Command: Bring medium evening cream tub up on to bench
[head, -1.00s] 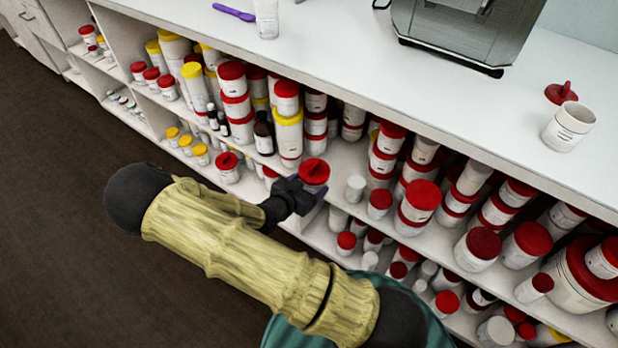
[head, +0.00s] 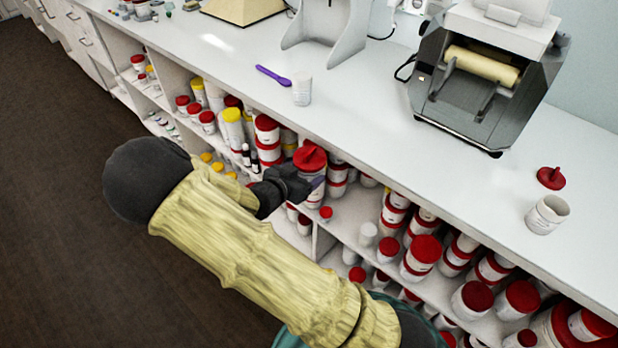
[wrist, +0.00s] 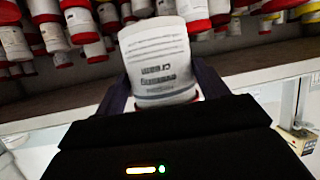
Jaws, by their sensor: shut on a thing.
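The evening cream tub (head: 312,178) is a white tub with a red lid that has a raised top. My gripper (head: 308,188) is shut on it, in front of the shelves and near the bench's front edge. In the wrist view the tub (wrist: 158,60) sits between the fingers, its label reading "evening cream" upside down. The bench (head: 400,165) is a long white top above the shelves. My gripper appears to be just below or about level with its front edge; the exact height is hard to tell.
On the bench stand a white tub (head: 302,91), a purple spatula (head: 273,77), a grey machine (head: 480,90), an open white tub (head: 547,214) and a red lid (head: 551,178). Bare bench lies between the machine and the front edge. The shelves (head: 350,215) below are crowded with tubs.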

